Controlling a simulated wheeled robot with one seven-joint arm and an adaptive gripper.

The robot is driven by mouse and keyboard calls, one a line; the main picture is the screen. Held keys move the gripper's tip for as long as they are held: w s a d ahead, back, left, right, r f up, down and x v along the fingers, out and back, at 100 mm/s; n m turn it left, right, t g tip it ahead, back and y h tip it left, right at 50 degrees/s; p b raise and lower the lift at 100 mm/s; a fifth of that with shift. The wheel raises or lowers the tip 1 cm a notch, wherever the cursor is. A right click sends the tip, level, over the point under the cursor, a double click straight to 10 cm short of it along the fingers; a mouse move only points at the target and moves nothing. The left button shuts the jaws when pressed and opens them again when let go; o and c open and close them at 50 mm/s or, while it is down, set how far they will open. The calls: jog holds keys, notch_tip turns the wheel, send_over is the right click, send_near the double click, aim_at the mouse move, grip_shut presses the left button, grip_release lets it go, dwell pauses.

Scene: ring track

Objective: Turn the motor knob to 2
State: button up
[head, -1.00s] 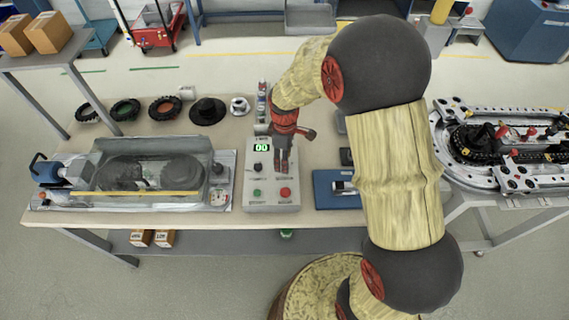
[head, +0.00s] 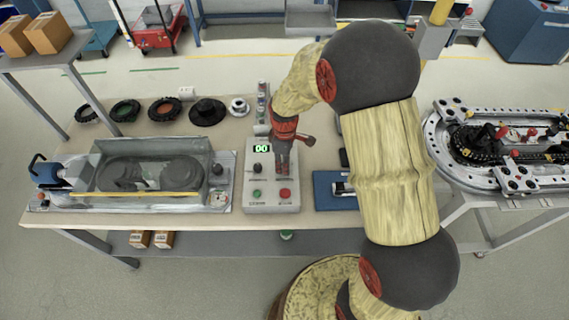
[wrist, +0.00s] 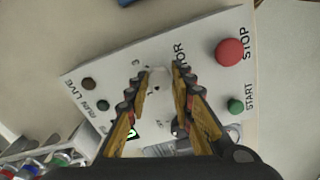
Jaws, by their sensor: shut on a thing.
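The grey control box (head: 271,207) stands on the bench, with a display (head: 261,148) reading 00. In the wrist view its sloped face (wrist: 200,40) carries a partly covered label ending in "OR". My gripper (head: 283,170) points down at the upper right of the box face. In the wrist view my gripper (wrist: 160,82) is shut on a pale knob (wrist: 157,78) beside that label. The knob's pointer and setting cannot be read. In the head view my fingers hide the knob. A second, black knob (head: 257,168) sits left of my gripper.
A red STOP button (wrist: 229,52) and green START button (wrist: 236,105) are close to my fingers. A clear-covered machine (head: 150,175) stands left of the box. A blue tray (head: 325,190) lies to the right. A ring track (head: 505,150) stands farther right.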

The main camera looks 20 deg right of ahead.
grip_shut()
jog(key=shift+m, duration=0.3)
jog(key=m+p, duration=0.1)
jog(key=m, duration=0.2)
jog(key=shift+m+p, duration=0.3)
jog(key=shift+m, duration=0.1)
jog(key=m+p, duration=0.1)
jog(key=m, duration=0.3)
jog(key=shift+m, duration=0.3)
jog(key=o, duration=0.7)
grip_release()
